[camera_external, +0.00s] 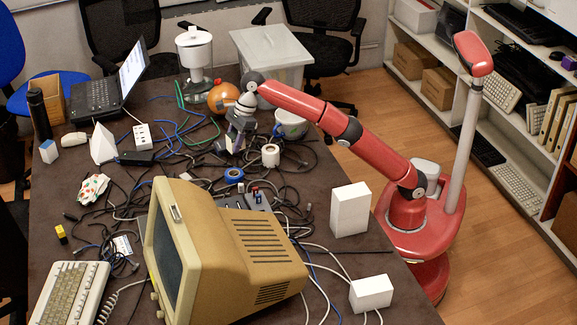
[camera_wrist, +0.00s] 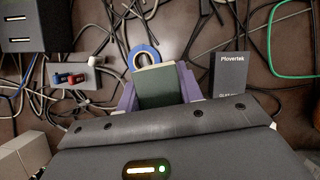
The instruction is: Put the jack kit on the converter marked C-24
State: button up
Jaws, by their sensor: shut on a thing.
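My gripper (camera_external: 234,143) points down over the middle of the cluttered table. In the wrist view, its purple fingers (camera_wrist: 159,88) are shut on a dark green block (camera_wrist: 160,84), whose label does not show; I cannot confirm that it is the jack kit. I cannot make out a C-24 mark anywhere.
A blue tape roll (camera_external: 233,174), a white tape roll (camera_external: 271,155) and tangled cables lie near my gripper. A big beige monitor (camera_external: 259,246) fills the front.

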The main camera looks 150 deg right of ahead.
jog(key=s+d+m, duration=0.1)
jog(key=s+d, duration=0.1)
jog(key=s, duration=0.1)
jog(key=s+d+m, duration=0.1)
jog(key=s+d, duration=0.1)
jog(key=s, duration=0.1)
jog(key=s+d, duration=0.2)
jog(key=s, duration=0.2)
jog(key=shift+s+d+f+m+g+h, duration=0.15)
jog(key=shift+d+m+g+h, duration=0.1)
jog(key=shift+m+g+h, duration=0.15)
jog(key=shift+f, duration=2.45)
jog(key=o, duration=1)
jog(key=shift+f, duration=0.1)
jog(key=shift+o, duration=0.2)
jog(key=v, duration=0.7)
jog(key=shift+r, duration=0.35)
jog(key=shift+s, duration=0.1)
